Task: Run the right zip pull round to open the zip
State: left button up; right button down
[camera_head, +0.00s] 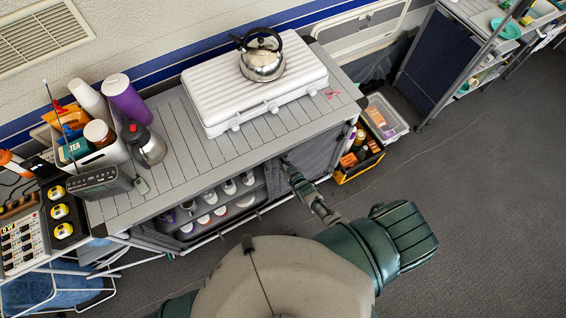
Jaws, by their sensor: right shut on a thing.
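The slatted-top kitchen unit (185,130) has a dark grey fabric panel (325,155) closing the right part of its front. My right gripper (285,162) is at the upper left corner of this panel, just under the edge of the top. It is shut on the right zip pull, which is too small and too covered by the fingers to make out. The zip line cannot be made out either, and the panel looks closed. My left gripper is not in view; only a bit of green arm shows at the bottom edge.
A white case stove (220,98) with a steel kettle (262,58) stands on the unit. Open shelves with cups (212,197) lie left of the panel. A yellow crate (362,165) stands on the floor right of the unit. The grey floor (480,190) farther right is clear.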

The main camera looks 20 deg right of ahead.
jog(key=shift+w+r, duration=0.15)
jog(key=shift+r, duration=0.1)
jog(key=c, duration=1.2)
grip_release()
jog(key=v, duration=1.2)
jog(key=shift+a, duration=0.1)
jog(key=shift+f, duration=0.1)
